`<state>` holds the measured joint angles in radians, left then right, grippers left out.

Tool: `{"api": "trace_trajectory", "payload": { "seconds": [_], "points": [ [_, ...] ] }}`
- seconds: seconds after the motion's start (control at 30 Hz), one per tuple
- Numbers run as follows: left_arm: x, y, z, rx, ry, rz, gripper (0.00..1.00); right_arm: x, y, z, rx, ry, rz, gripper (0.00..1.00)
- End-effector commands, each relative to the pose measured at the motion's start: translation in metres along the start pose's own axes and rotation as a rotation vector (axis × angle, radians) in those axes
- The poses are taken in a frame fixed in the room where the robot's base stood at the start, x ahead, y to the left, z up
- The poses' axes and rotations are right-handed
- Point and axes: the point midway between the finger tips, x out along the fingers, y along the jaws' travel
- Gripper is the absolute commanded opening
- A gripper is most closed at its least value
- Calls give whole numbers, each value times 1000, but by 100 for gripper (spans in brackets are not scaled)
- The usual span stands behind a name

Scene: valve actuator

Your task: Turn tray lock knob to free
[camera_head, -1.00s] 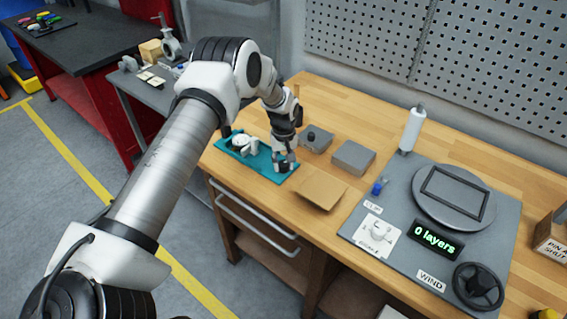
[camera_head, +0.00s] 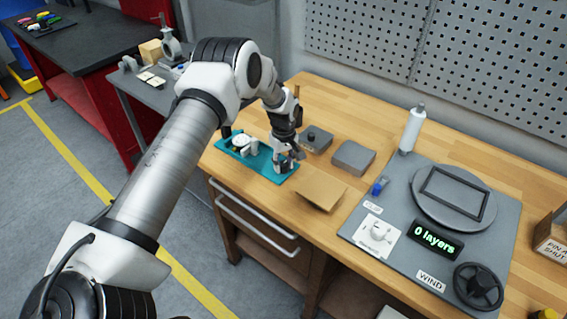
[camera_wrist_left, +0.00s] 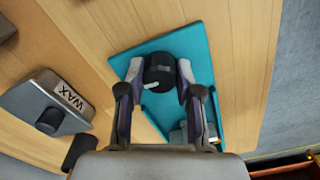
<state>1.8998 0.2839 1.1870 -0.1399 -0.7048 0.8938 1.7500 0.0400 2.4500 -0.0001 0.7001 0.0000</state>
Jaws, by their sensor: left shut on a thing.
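The tray lock knob (camera_wrist_left: 158,70) is a round black knob with a white pointer mark, on the teal tray (camera_wrist_left: 205,45) in the left wrist view. My left gripper (camera_wrist_left: 160,76) is shut on this knob, with one finger on each side. In the head view, my left gripper (camera_head: 285,163) is down at the right end of the teal tray (camera_head: 262,167) and hides most of the knob. My right gripper is not in view.
A grey WAX box (camera_wrist_left: 48,103) with a black knob stands beside the tray. A grey block (camera_head: 353,158) and a tan board (camera_head: 320,193) lie to the right. Further right is a grey panel (camera_head: 400,255) with a "0 layers" display (camera_head: 436,240) and a black handwheel (camera_head: 478,287).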

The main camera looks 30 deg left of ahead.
Motion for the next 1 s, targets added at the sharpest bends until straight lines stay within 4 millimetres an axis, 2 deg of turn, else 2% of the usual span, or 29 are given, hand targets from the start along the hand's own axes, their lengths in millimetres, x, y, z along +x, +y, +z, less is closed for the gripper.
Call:
{"api": "trace_trajectory", "payload": {
  "seconds": [0.03, 0.1, 0.47, 0.57, 0.9, 1.0],
  "points": [
    [3, -1, 1, 0, -3, -4, 38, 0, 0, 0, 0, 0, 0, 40],
    [2, -1, 1, 1, -3, -4, 60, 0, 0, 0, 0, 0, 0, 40],
    [-3, 0, 0, 1, -1, -1, 60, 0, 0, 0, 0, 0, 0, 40],
    [-18, 1, 0, 2, 0, 1, 60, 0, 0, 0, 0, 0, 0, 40],
    [-99, 1, 0, 1, -1, 0, 60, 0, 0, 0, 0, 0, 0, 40],
    [-112, 1, 0, 1, -2, -2, 60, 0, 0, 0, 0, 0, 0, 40]
  ]
}}
